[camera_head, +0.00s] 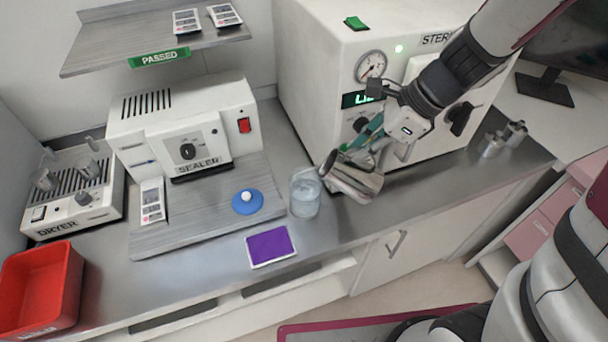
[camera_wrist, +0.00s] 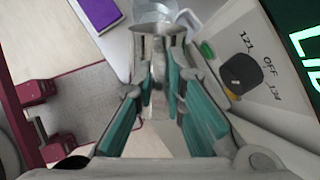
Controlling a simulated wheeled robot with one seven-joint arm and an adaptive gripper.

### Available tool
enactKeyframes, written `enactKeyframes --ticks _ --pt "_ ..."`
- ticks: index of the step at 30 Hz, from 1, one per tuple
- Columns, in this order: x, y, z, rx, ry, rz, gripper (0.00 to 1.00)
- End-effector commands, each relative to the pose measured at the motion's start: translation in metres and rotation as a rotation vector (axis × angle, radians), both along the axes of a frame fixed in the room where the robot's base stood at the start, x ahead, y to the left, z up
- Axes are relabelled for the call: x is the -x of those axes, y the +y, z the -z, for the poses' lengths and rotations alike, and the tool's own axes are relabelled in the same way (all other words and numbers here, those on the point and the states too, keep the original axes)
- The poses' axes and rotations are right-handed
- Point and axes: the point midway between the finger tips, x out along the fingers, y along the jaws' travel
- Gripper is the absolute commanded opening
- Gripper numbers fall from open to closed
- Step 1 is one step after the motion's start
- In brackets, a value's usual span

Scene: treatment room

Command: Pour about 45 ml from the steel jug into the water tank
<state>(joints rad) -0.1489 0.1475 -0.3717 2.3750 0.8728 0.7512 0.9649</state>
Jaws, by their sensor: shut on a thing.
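The steel jug (camera_head: 354,180) is held in the air, tilted well over with its mouth end to the left, beside and near the rim of a clear round vessel (camera_head: 305,198), which looks like the water tank. That vessel stands open on the steel counter and seems to hold clear liquid; its level is hard to read. My gripper (camera_head: 364,155) is shut on the jug. In the wrist view the fingers (camera_wrist: 163,85) close on the jug's narrow metal part, with its rim (camera_wrist: 158,28) beyond. No falling stream can be made out.
A blue lid with a white knob (camera_head: 247,203) lies left of the vessel, and a purple pad (camera_head: 271,246) in front. The steriliser (camera_head: 330,70) stands close behind my gripper. Steel cups (camera_head: 491,146) stand at right, the sealer (camera_head: 185,125) and red bin (camera_head: 42,285) at left.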

Motion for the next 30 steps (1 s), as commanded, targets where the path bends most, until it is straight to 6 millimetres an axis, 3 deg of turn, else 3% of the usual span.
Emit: enactKeyframes --ticks 18,30 --pt "0.005 -0.016 -0.001 -0.193 -0.061 0.001 0.0" --pt "0.007 -0.018 -0.004 -0.221 -0.069 -0.002 0.0"
